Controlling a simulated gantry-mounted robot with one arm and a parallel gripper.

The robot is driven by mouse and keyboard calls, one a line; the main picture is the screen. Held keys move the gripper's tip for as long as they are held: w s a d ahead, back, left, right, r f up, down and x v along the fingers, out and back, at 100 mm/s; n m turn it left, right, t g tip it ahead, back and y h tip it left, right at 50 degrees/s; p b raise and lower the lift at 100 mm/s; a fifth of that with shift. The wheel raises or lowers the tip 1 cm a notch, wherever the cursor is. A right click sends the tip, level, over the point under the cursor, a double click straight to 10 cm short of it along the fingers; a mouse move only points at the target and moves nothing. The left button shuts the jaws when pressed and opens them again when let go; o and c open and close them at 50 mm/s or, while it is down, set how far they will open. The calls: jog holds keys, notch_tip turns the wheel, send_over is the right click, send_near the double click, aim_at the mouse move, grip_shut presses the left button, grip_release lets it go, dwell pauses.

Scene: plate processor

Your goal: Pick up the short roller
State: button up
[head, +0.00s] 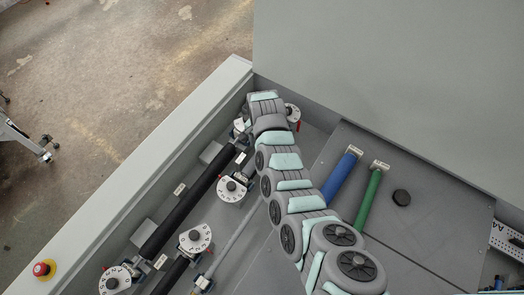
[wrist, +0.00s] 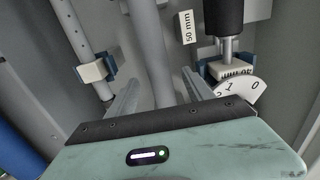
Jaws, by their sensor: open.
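I cannot tell which roller is the short one. A long black roller (head: 195,200) lies diagonally in the machine bay, and another black roller (head: 171,274) shows at the bottom edge. A blue roller (head: 341,177) and a green roller (head: 368,200) lie on the grey panel, their lower ends partly hidden by my arm. In the wrist view, my gripper (wrist: 161,92) is open, its fingers apart with a grey bar (wrist: 150,50) showing between and beyond them. The end of a black roller (wrist: 222,17) is at the upper right. In the head view my arm hides the gripper.
White numbered dials (head: 194,238) stand along the bay. A "50 mm" label (wrist: 187,27) and a blue-and-white clamp (wrist: 95,70) on a grey rod flank the fingers. A red button (head: 41,269) is on the left edge.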

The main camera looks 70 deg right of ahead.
jog(key=shift+s+d+f, duration=0.1)
jog(key=shift+d+f, duration=0.05)
jog(key=shift+f, duration=1.8)
jog(key=shift+c, duration=0.3)
grip_shut()
